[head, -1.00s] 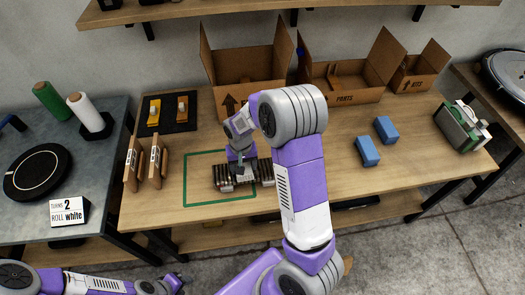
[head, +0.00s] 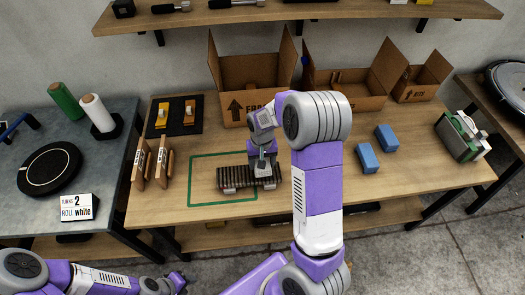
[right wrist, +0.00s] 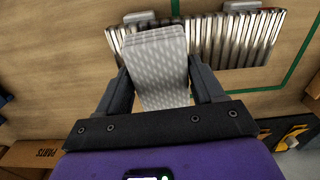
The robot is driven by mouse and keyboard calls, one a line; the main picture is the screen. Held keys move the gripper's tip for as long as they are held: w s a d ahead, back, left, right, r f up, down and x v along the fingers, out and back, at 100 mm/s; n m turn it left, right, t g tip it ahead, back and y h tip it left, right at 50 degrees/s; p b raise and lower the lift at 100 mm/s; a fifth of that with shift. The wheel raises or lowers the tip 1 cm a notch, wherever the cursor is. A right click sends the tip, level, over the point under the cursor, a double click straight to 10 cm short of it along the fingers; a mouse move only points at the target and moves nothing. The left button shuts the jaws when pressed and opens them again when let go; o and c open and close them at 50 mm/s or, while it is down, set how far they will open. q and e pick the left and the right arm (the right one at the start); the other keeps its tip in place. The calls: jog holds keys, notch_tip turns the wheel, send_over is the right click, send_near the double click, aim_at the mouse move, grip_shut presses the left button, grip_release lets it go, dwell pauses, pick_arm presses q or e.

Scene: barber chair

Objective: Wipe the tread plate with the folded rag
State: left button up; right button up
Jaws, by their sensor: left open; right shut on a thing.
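The tread plate (head: 232,179) is a ribbed metal plate lying on the wooden table. It lies partly inside a green outline and sticks out past its right edge. In the right wrist view the plate (right wrist: 235,38) spans the top. My right gripper (head: 263,172) is shut on the folded rag (right wrist: 160,62), a grey patterned cloth pad, over the plate's right part in the head view. The rag overlaps the plate's ribs; I cannot tell whether it presses on them. My left gripper (head: 180,281) is open and empty at the lower left, away from the table top.
Cardboard boxes (head: 245,85) stand at the back. Two blue blocks (head: 367,158) lie to the right of my right arm. Wooden holders (head: 152,165) stand left of the green outline (head: 205,204). A shelf (head: 300,14) hangs above the back of the table.

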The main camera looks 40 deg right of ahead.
jog(key=shift+r+p, duration=1.45)
jog(key=shift+r, duration=0.65)
